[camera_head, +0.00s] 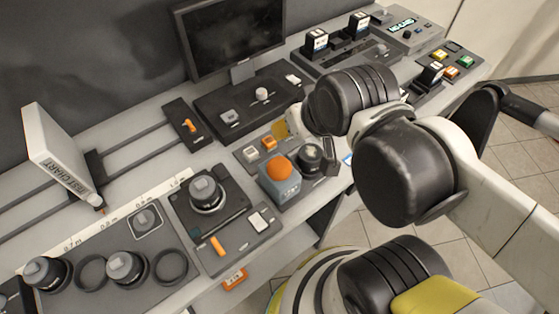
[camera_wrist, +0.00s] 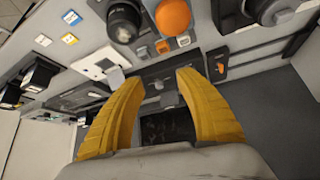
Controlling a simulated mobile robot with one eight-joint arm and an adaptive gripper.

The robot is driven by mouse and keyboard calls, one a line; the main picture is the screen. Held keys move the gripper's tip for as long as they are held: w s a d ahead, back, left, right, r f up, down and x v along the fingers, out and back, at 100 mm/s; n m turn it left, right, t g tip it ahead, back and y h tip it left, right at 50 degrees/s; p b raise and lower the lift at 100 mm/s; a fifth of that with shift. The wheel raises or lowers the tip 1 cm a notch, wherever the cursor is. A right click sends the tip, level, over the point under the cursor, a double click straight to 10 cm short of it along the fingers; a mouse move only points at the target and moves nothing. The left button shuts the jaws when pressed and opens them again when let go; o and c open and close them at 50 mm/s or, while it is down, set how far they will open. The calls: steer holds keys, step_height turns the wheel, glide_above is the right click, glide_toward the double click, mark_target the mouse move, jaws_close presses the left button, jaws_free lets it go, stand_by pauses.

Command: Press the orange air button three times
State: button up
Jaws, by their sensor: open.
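The orange air button (camera_head: 278,167) is a dome on top of a small blue-grey box (camera_head: 283,190) at the front of the bench. It also shows at the top of the wrist view (camera_wrist: 173,17). My gripper (camera_wrist: 152,78) is open and empty, its two yellow fingers spread apart. In the head view, a yellow finger of my gripper (camera_head: 280,130) shows behind the button, apart from it, with the rest mostly hidden by my arm. I see no contact between the fingers and the button.
A black round knob (camera_head: 310,155) stands right beside the button, and small orange and white buttons (camera_head: 268,143) sit just behind it. A panel with a large grey knob (camera_head: 206,192) is at left. A monitor (camera_head: 230,38) stands at the back.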

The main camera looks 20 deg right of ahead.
jaws_close()
stand_by(1.1)
